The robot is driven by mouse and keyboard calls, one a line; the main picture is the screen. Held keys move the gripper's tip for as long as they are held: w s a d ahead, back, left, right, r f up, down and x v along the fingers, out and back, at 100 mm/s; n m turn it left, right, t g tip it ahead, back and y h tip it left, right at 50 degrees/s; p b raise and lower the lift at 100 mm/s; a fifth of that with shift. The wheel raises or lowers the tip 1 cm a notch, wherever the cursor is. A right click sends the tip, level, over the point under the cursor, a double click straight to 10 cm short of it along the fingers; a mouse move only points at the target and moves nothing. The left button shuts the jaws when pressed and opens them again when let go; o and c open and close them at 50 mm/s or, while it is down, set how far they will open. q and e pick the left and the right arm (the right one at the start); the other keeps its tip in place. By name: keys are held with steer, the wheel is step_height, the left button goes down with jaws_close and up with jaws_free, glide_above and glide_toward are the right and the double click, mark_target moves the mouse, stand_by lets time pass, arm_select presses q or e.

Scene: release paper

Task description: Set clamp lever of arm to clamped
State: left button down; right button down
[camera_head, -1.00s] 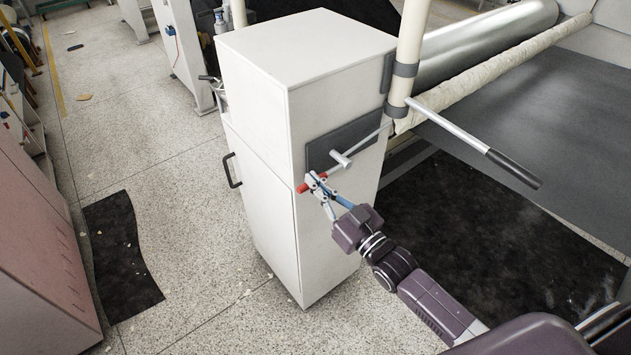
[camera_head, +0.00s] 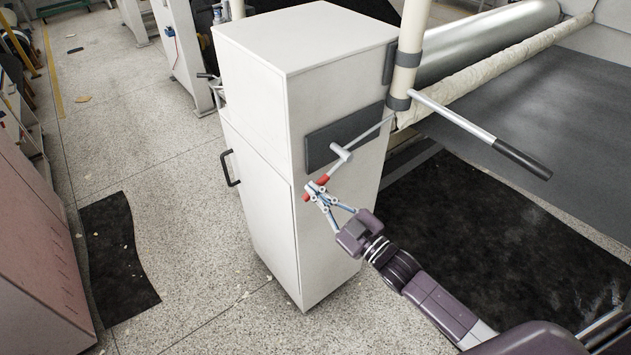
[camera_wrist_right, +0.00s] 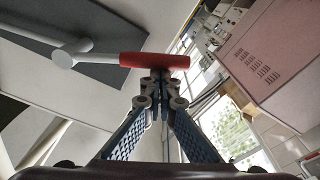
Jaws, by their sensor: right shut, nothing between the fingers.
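The clamp lever has a red grip (camera_wrist_right: 140,61) on a pale rod, which joins a pale cylindrical pivot (camera_head: 341,153) in front of a dark grey plate (camera_head: 325,146) on the white cabinet. In the head view the red grip (camera_head: 322,180) slants down to the left of the pivot. A thin metal arm (camera_head: 372,131) runs from the pivot up to the right. My right gripper (camera_head: 317,189) is shut and empty at the red grip; it also shows in the wrist view (camera_wrist_right: 157,78). Its fingertips overlap the grip's lower edge; I cannot tell whether they touch. My left gripper is out of view.
The white cabinet (camera_head: 255,95) stands close to my right gripper. A cream post (camera_head: 408,55) and a metal bar with a black handle (camera_head: 522,159) are to the right. A paper roll (camera_head: 490,72) lies behind. The floor left of the cabinet is mostly open.

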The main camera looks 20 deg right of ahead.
steer(key=w+d+f+n+g+b, duration=0.2)
steer(key=d+f+n+b, duration=0.6)
steer(key=n, duration=0.6)
steer(key=shift+w+d+y, duration=0.3)
steer(key=shift+w+d, duration=0.25)
steer(key=shift+w, duration=0.1)
